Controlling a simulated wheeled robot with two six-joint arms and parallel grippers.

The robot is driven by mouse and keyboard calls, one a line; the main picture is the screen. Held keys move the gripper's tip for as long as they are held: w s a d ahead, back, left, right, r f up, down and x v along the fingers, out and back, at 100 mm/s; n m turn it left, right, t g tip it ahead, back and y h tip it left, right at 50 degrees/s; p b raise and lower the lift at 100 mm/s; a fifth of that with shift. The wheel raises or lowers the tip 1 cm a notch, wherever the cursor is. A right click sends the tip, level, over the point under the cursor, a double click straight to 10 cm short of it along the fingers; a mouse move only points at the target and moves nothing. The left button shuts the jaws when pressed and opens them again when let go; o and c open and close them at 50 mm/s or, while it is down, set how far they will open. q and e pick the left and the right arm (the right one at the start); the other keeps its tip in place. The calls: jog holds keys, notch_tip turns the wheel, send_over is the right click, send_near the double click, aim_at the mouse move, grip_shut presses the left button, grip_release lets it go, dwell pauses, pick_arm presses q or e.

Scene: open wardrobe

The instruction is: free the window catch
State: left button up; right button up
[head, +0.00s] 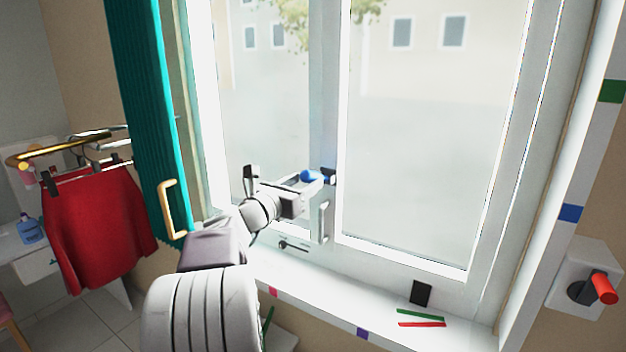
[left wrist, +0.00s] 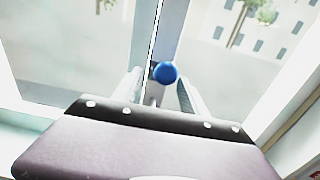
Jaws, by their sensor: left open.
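The window catch (head: 309,176) shows as a blue knob on the upright between the two panes. In the left wrist view the blue knob (left wrist: 165,73) is round and lies between my finger ends as seen from behind. My left gripper (head: 318,181) is open at the catch, with one finger (left wrist: 188,97) to each side of the knob in the wrist view. I cannot tell whether either finger touches it. The gripper partly hides the catch's mount in the head view. My right gripper is not in view.
A pale upright handle (head: 323,222) is just below the gripper. The sill holds a black block (head: 421,292), a green strip (head: 420,314) and a red strip (head: 421,324).

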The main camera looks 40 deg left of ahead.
pick_arm(q)
jog(key=s, duration=0.6)
jog(key=shift+d+b, duration=0.3)
jog(key=shift+d, duration=0.1)
jog(key=shift+w, duration=0.1)
jog(key=d+f+m+g+h, duration=0.35)
jog(key=d+f+m, duration=0.35)
jog(key=f, duration=0.4)
jog(key=d+f+m+g+h, duration=0.2)
jog(key=d+f+m+g, duration=0.3)
jog(key=d+f, duration=0.5)
jog(key=s+d+f+m+g+y, duration=0.1)
jog(key=s+d+f+m+g, duration=0.3)
jog(key=s+f+m, duration=0.3)
jog(key=s+d+f+m+g+y, duration=0.2)
jog(key=s+d+f+m+g, duration=0.2)
jog(key=m, duration=1.4)
jog(key=s+f, duration=0.3)
jog(key=f, duration=0.3)
jog(key=shift+s+d, duration=0.25)
jog(key=shift+d, duration=0.15)
